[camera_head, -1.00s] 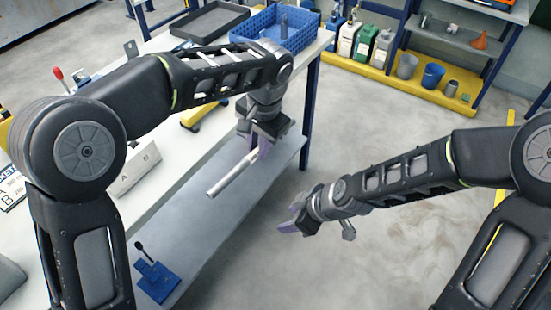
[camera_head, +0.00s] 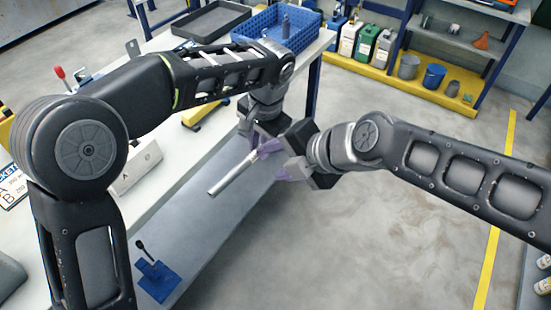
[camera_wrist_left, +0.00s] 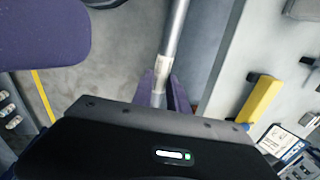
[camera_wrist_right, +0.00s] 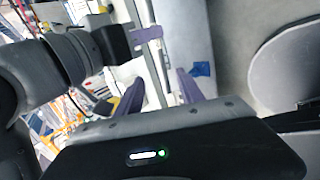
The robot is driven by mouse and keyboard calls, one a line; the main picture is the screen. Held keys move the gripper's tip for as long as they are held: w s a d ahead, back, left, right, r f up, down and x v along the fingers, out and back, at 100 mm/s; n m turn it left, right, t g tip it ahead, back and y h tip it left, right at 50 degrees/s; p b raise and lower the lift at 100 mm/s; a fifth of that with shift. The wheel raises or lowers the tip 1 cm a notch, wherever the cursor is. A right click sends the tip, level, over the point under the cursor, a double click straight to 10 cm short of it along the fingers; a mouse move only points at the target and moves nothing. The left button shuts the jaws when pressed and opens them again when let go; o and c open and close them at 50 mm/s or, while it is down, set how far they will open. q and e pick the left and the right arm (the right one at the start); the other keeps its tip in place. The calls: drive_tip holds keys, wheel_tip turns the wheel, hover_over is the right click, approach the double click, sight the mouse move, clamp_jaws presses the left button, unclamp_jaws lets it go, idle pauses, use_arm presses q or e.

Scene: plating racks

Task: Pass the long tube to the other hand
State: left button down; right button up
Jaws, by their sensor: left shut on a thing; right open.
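The long tube (camera_head: 234,174) is a grey metal rod, tilted, with its free end toward the lower left in the head view. My left gripper (camera_head: 258,150) is shut on its upper end; the left wrist view also shows the tube (camera_wrist_left: 173,40) rising from between the fingers (camera_wrist_left: 162,92). My right gripper (camera_head: 281,163) is open, close beside the left one at the tube's upper part. In the right wrist view its purple fingers (camera_wrist_right: 162,92) are spread, with the tube (camera_wrist_right: 157,55) near the gap. Whether they touch it I cannot tell.
The workbench (camera_head: 215,135) stands at the left, with a blue crate (camera_head: 275,35) and a black tray (camera_head: 210,20) at its far end. A small blue stand (camera_head: 157,277) is on the lower shelf (camera_head: 200,230).

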sight(243, 167)
drive_tip(key=x, duration=1.2)
drive_tip(key=shift+c, duration=0.2)
clamp_jaws()
idle(0.5)
use_arm(q)
drive_tip(key=c, duration=1.2)
unclamp_jaws()
